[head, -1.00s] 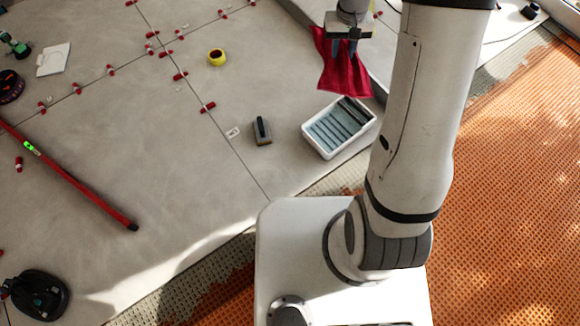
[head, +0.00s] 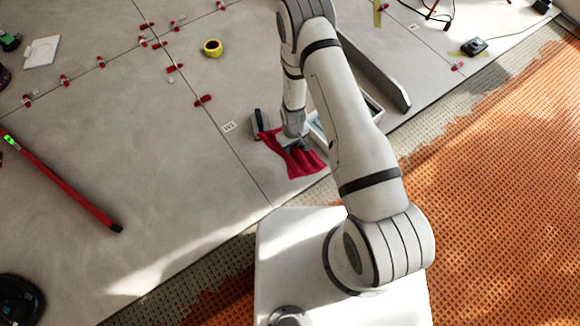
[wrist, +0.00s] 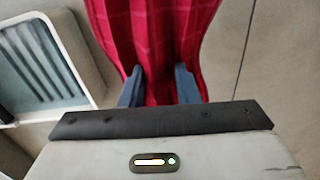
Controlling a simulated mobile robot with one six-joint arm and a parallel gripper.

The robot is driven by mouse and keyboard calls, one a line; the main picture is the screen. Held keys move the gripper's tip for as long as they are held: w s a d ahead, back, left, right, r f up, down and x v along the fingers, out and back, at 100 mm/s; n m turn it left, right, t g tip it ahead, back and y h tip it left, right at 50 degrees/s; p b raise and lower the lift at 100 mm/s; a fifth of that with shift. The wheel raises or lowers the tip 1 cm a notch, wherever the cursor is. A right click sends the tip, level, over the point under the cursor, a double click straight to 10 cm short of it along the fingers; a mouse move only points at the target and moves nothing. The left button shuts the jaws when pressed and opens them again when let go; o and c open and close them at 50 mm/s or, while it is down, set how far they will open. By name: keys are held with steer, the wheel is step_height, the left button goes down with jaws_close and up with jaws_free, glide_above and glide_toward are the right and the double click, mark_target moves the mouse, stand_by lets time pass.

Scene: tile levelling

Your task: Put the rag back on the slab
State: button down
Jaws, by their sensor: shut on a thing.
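The red rag (head: 296,160) hangs from my gripper (head: 300,147) in the head view, over the grey slab (head: 190,150) near its front edge. In the wrist view the rag (wrist: 155,35) is pinched between the two dark fingers of my gripper (wrist: 160,84) and spreads out beyond them. The gripper is shut on it. Whether the rag's lower end touches the slab I cannot tell.
A white tray (head: 316,135) stands just right of the rag, partly hidden by my arm; it also shows in the wrist view (wrist: 85,68). A grey float with a dark handle (head: 261,122) is close on the left. Open slab lies further left, with a red level (head: 70,187).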

steer(key=f+b, duration=0.2)
steer(key=f, duration=0.3)
steer(key=f+b, duration=0.2)
steer(key=f, duration=0.4)
steer(key=shift+s, duration=0.2)
steer(key=shift+f+b, duration=0.2)
steer(key=shift+b, duration=0.15)
steer(key=c, duration=1.1)
jaws_free()
steer(key=shift+r, duration=0.1)
